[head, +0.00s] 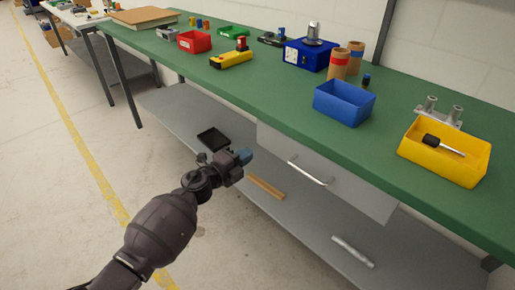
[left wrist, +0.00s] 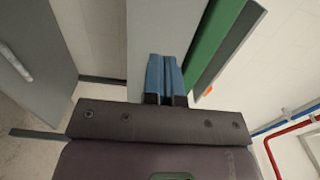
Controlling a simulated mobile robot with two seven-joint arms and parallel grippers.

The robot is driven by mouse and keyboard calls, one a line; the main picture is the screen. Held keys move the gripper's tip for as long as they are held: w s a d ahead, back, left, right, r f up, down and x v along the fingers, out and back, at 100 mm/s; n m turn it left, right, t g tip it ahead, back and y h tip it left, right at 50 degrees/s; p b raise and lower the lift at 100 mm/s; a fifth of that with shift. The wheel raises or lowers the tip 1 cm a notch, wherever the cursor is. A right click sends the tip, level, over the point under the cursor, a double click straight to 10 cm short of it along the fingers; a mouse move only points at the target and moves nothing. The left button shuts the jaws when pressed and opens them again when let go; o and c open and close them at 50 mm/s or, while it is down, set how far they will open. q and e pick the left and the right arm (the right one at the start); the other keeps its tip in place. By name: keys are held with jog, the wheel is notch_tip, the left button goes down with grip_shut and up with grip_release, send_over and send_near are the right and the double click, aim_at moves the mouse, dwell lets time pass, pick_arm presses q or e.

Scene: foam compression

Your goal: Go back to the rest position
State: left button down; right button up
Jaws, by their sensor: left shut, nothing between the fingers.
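My left gripper (head: 243,157) is out in front of the workbench, beside the drawer front and below the level of the green bench top (head: 262,93). Its blue fingers are together with nothing between them, and they also show in the left wrist view (left wrist: 165,80). The left arm comes in from the lower left of the head view. My right gripper is in neither view.
The closed grey drawer (head: 345,180) has a metal handle (head: 310,172). The lower shelf (head: 180,105) holds a black tray (head: 213,139) and a wooden strip (head: 266,187). Bins, blue (head: 343,103) and yellow (head: 445,152), stand on the bench. Floor (head: 60,190) at left is clear.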

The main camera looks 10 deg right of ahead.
pick_arm(q)
jog(key=s+a+r+n+t+y+p, duration=0.2)
jog(key=a+r+n+t+y, duration=0.1)
jog(key=a+r+n+t, duration=0.45)
jog(key=s+a+f+n+y, duration=0.2)
jog(key=s+a+n+y, duration=0.35)
jog(key=a+n, duration=0.3)
jog(key=s+a+f+n+g+y+p, duration=0.2)
jog(key=s+a+f+n, duration=0.2)
jog(key=s, duration=0.8)
jog(key=s+a+f+n+g+y+p, duration=0.1)
jog(key=s+a+f+n+g+y, duration=0.1)
jog(key=s+a+f+n, duration=0.2)
jog(key=s+a+f+n+g+y+p, duration=0.2)
jog(key=s+a+f, duration=0.3)
jog(key=s, duration=1.5)
jog(key=a+n+g, duration=0.1)
jog(key=a, duration=0.3)
jog(key=shift+a+n+p, duration=0.25)
jog(key=shift+n+p, duration=0.05)
jog(key=shift+n, duration=0.1)
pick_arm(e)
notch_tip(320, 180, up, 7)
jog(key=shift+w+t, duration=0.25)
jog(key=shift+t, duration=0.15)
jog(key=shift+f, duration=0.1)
